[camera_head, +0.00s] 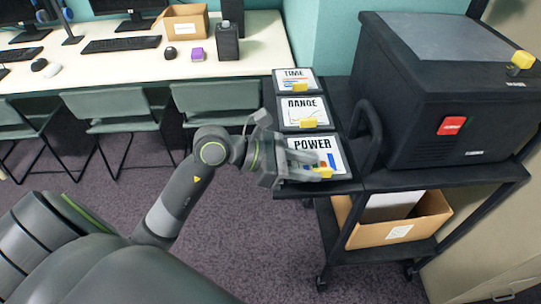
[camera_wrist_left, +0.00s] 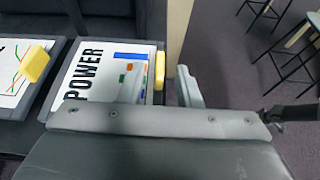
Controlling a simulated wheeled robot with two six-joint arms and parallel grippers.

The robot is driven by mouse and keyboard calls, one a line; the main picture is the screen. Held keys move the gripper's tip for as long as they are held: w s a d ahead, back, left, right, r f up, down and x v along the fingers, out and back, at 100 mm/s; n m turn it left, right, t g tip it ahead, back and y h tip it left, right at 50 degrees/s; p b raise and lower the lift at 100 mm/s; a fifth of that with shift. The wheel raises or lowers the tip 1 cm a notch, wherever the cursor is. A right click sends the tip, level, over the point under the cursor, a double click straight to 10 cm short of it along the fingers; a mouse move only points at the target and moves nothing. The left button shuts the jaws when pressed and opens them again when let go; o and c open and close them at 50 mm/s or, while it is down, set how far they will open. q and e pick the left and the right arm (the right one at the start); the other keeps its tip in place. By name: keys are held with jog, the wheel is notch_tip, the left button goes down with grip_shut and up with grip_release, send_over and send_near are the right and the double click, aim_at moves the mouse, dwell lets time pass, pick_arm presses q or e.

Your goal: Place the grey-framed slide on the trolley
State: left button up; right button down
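Three framed slides lie in a row along the left side of the black trolley (camera_head: 400,183): TIME (camera_head: 293,74), RANGE (camera_head: 300,115) and POWER (camera_head: 312,143). My right gripper is not in view.
A large black box-shaped machine (camera_head: 440,95) with a red label fills the trolley top. A cardboard box (camera_head: 430,218) sits on its lower shelf. A white desk (camera_head: 120,68) with keyboards and chairs stands at the back left. Carpet left of the trolley is clear.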

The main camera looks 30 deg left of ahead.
pick_arm(q)
jog(key=v, duration=0.3)
jog(key=shift+s+a, duration=0.2)
jog(key=shift+a, duration=0.1)
jog(key=v, duration=0.5)
jog(key=shift+r, duration=0.2)
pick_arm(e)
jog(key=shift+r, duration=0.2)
